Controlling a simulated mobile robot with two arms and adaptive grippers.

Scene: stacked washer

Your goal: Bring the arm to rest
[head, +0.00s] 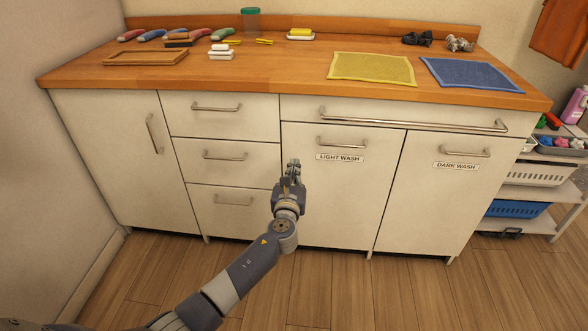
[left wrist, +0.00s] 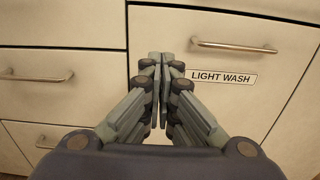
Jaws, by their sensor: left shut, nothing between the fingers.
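My left gripper (head: 293,166) is raised in front of the cabinet, between the drawer column and the light wash door (head: 334,190). It is shut and empty. In the left wrist view its fingertips (left wrist: 160,62) meet, just left of the "LIGHT WASH" label (left wrist: 222,78) and below left of that door's handle (left wrist: 234,46). The gap between the fingertips and the cabinet front is hard to judge. The light wash door and the dark wash door (head: 425,205) look closed. My right gripper is not in view.
The wooden counter (head: 290,75) holds a yellow mat (head: 371,68), a blue mat (head: 470,74), a wooden tray (head: 146,58) and several small items. Drawer handles (head: 225,156) and a long rail (head: 412,122) stick out. A shelf cart (head: 525,195) stands at right. Floor in front is clear.

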